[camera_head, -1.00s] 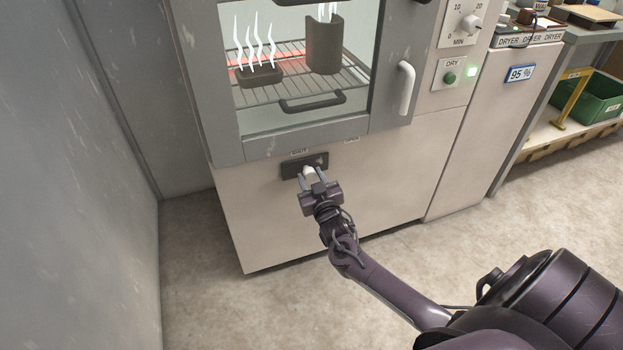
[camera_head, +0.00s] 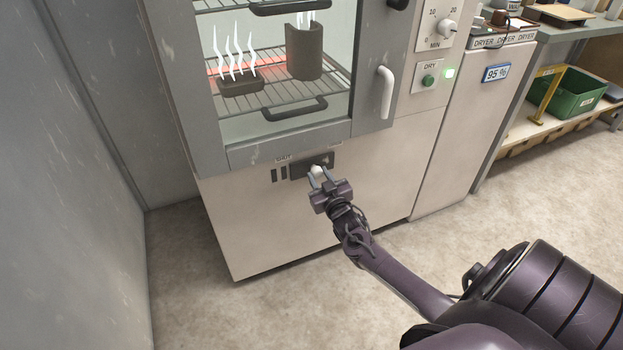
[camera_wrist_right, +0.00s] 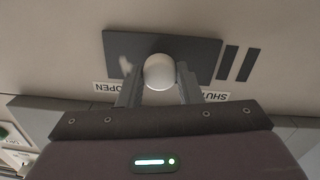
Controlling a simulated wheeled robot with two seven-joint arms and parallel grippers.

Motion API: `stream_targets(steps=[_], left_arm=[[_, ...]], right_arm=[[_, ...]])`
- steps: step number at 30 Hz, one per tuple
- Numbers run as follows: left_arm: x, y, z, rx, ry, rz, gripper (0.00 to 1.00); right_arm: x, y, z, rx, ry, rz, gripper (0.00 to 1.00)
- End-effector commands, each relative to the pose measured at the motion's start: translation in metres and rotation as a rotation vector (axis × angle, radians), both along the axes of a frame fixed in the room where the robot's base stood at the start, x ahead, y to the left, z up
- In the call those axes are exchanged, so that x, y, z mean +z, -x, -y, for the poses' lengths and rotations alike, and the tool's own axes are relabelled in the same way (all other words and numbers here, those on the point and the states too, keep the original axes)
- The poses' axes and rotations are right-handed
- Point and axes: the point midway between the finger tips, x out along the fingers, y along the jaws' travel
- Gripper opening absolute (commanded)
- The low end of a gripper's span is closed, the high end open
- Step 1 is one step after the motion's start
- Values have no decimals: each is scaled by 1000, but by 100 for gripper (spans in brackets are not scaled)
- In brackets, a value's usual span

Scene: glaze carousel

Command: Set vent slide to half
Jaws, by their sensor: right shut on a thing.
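The vent slide is a dark plate (camera_head: 299,170) low on the dryer's front, with a white knob (camera_head: 317,170). Two dark vent slots (camera_head: 279,175) show bare to its left. In the right wrist view the plate (camera_wrist_right: 120,45), the knob (camera_wrist_right: 159,72) and two bare slots (camera_wrist_right: 238,64) appear upside down. The OPEN label (camera_wrist_right: 107,87) is on the left there and the SHUT label (camera_wrist_right: 216,97) on the right, partly hidden. My right gripper (camera_head: 321,178) is shut on the knob, one finger on each side. My left gripper is out of view.
The dryer door (camera_head: 240,155) with its white handle (camera_head: 386,92) is above the slide. Steaming pieces stand on the racks inside. A grey wall (camera_head: 75,180) is on the left. A shelf with a green crate (camera_head: 580,92) stands at right. The floor in front is clear.

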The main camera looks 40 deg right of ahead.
Motion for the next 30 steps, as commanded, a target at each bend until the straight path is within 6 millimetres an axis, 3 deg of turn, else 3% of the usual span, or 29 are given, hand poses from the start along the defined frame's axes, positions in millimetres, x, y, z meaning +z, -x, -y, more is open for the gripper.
stream_targets(steps=[4, 5, 10, 20, 30], left_arm=[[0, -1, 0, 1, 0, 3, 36], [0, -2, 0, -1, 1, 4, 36], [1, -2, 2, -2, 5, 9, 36], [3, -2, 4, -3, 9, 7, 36], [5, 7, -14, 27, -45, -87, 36]], right_arm=[[-1, 0, 1, -3, 0, -1, 0], [-1, 0, 0, -3, 0, -1, 33], [0, 0, 0, -2, 0, -2, 54], [0, 4, -2, 0, -1, -2, 54], [0, 55, -16, -2, 0, -5, 54]])
